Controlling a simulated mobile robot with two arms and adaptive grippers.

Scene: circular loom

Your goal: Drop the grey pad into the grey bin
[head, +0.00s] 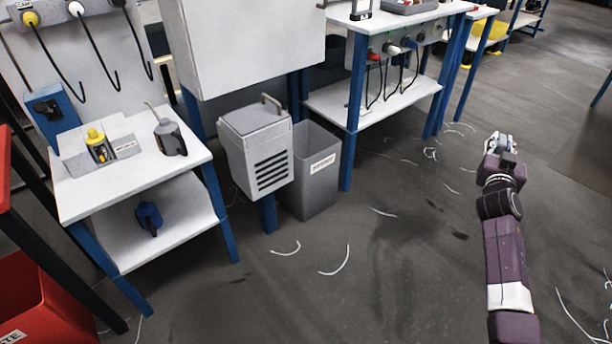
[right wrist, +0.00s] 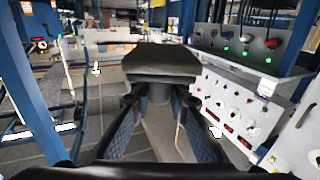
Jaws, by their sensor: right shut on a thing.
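The grey bin (head: 312,180) stands on the floor left of the middle in the head view. It is open-topped, with a white label on its front. My right gripper (head: 500,143) is far to the right of the bin, over open floor. In the right wrist view my right gripper (right wrist: 160,100) is shut on the grey pad (right wrist: 160,62), a dark flat slab held at the fingertips. In the head view the pad is too small and covered to make out clearly. The bin's inside bottom is hidden. My left gripper is in neither view.
A grey vented box (head: 255,150) with a handle is close beside the bin on its left. A white bench (head: 395,100) with blue legs stands behind and right of it. A small table (head: 130,180) is at left. Open floor with white strands lies between bin and arm.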

